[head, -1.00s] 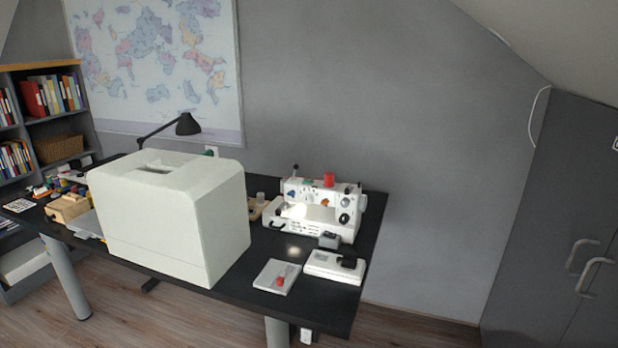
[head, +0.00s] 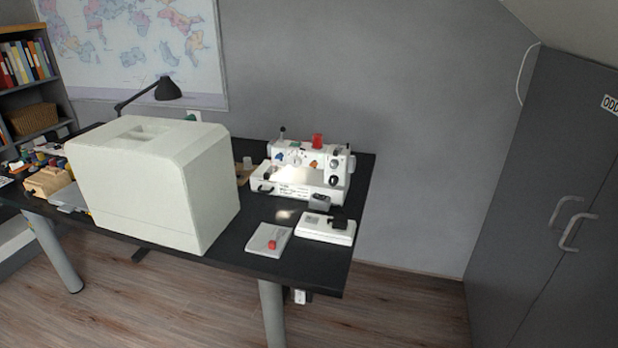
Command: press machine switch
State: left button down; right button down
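A white sewing machine (head: 299,190) with dials and a red spool on top stands at the right part of the black desk (head: 345,245). Its switch is too small to make out. A white flat box with a black part on top (head: 323,231) lies in front of the machine, near the desk's right end. A thin pale slab with a red-ended item on it (head: 266,240) lies left of that box. Neither of my grippers shows in the head view.
A large white cover-like box (head: 150,195) fills the desk's middle. A black lamp (head: 167,89) stands behind it. A grey cabinet with handles (head: 560,190) stands at right. Wooden floor (head: 400,310) between desk and cabinet is clear.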

aim_at(315, 196)
jog(key=i+j, duration=0.2)
jog(key=j, duration=0.15)
jog(key=i+j, duration=0.2)
jog(key=j, duration=0.15)
jog(key=i+j+z, duration=0.1)
jog(key=j, duration=0.25)
jog(key=i+j, duration=0.3)
jog(key=i+j+z, duration=0.1)
jog(key=j, duration=0.3)
jog(key=i, duration=0.1)
